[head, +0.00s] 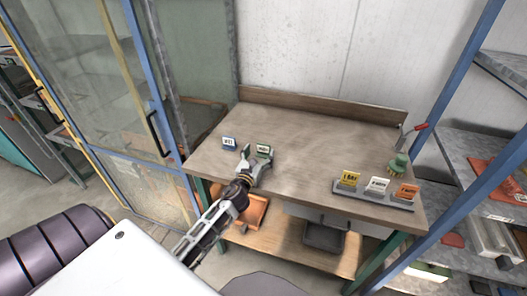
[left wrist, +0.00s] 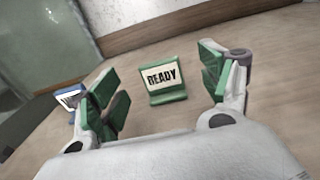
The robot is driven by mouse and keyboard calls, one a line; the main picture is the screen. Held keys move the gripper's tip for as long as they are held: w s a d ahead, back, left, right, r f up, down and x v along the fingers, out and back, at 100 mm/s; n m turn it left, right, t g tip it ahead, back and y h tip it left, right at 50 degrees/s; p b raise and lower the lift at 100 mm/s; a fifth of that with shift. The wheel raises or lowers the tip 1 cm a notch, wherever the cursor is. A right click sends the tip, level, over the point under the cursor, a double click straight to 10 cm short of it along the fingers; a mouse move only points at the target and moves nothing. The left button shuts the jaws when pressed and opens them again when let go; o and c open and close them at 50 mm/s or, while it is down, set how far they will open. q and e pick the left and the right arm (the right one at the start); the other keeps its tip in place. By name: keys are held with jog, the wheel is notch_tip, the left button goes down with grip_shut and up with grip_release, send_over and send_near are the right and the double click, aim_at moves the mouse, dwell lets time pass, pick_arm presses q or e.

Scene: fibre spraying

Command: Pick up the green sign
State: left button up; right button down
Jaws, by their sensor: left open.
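The green sign (head: 264,150) stands on the wooden table, left of its middle. In the left wrist view the green sign (left wrist: 163,82) is upright and reads "READY". My left gripper (head: 256,160) is open, and its fingers point at the sign. In the left wrist view the open left gripper (left wrist: 165,88) has a green-padded finger on each side of the picture. The sign appears between the fingers and a little beyond them, touching neither as far as I can see. My right gripper does not show.
A blue sign (head: 229,142) stands left of the green one, close to the left finger. A grey rack (head: 374,196) with yellow, white and orange signs and a green object (head: 398,163) are at the table's right. The table's middle (head: 315,140) is clear. A back ledge (head: 320,110) bounds it.

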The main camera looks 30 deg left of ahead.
aim_at(263, 145)
pick_arm(q)
jog(key=shift+w+a, duration=0.1)
jog(key=shift+w, duration=0.6)
jog(key=shift+w+a, duration=0.1)
jog(key=shift+w, duration=0.05)
jog(key=shift+x, duration=0.8)
jog(key=shift+w+a, duration=0.35)
jog(key=shift+w, duration=0.2)
jog(key=shift+p+x, duration=0.3)
jog(key=shift+x, duration=0.65)
jog(key=shift+f, duration=0.1)
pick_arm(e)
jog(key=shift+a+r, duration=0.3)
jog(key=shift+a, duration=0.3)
